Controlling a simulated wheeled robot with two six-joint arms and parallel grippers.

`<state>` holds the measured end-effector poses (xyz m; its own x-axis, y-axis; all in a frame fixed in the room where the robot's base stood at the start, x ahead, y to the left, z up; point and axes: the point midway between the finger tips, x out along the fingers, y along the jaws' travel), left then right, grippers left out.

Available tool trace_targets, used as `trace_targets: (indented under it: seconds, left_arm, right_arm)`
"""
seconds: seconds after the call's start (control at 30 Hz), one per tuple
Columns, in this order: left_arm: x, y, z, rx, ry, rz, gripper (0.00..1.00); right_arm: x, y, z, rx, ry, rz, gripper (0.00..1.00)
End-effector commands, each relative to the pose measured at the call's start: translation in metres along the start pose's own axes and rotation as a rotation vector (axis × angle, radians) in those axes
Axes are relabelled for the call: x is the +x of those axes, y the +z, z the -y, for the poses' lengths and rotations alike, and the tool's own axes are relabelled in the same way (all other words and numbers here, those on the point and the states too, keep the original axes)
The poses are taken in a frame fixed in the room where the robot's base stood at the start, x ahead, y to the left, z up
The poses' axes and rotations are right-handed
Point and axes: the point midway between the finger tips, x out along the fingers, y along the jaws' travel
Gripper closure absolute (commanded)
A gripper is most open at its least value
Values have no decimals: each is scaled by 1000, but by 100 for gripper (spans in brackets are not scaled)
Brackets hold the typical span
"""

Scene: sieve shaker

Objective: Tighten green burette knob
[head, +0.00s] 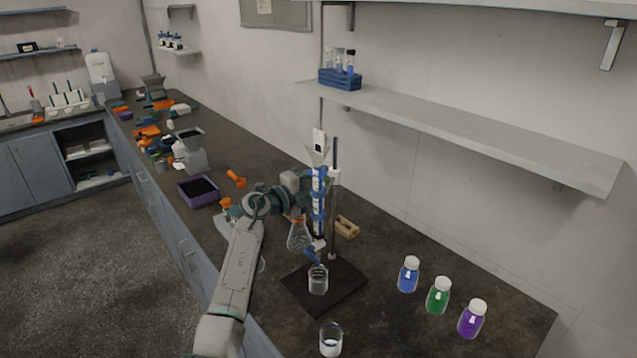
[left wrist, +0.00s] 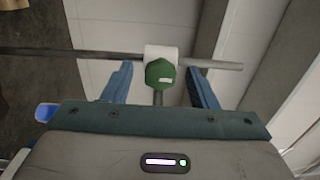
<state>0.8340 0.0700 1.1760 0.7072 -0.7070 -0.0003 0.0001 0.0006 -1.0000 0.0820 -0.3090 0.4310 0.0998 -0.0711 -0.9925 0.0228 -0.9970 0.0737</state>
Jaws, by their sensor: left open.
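The green burette knob (left wrist: 160,73) faces the camera in the left wrist view. It sits in front of a white clamp block (left wrist: 161,52) on the grey stand rod (left wrist: 215,64). My left gripper (left wrist: 159,68) is open, with one blue finger on each side of the knob and a gap on both sides. In the head view my left gripper (head: 312,183) is at the upper part of the burette (head: 318,208), beside the stand rod (head: 335,220). I cannot make out the green knob in the head view. My right gripper is out of view.
A beaker (head: 318,280) stands on the dark stand base (head: 345,290) under the burette. A flask (head: 298,235) is close by my arm. Another beaker (head: 330,340) is at the front. Blue, green and purple bottles (head: 438,295) stand to the right. A shelf (head: 480,130) overhangs behind.

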Motion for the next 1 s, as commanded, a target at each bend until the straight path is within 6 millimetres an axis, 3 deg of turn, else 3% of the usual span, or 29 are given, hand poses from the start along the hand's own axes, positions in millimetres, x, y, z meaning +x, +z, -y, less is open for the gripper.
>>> trace_targets:
  seconds: [0.03, 0.23, 0.43, 0.8, 1.0]
  left_arm:
    - [0, 0, 0, 0, 0, 0, 53]
    - [0, 0, 0, 0, 0, 0, 91]
    - [0, 0, -1, 47, 0, 0, 91]
    - [0, 0, -3, 438, 0, 0, 91]
    - [0, 0, -1, 498, 0, 0, 91]
  right_arm:
    - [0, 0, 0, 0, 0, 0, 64]
    - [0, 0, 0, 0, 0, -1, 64]
    - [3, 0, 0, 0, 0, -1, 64]
    - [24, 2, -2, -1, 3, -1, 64]
    - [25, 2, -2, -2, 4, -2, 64]
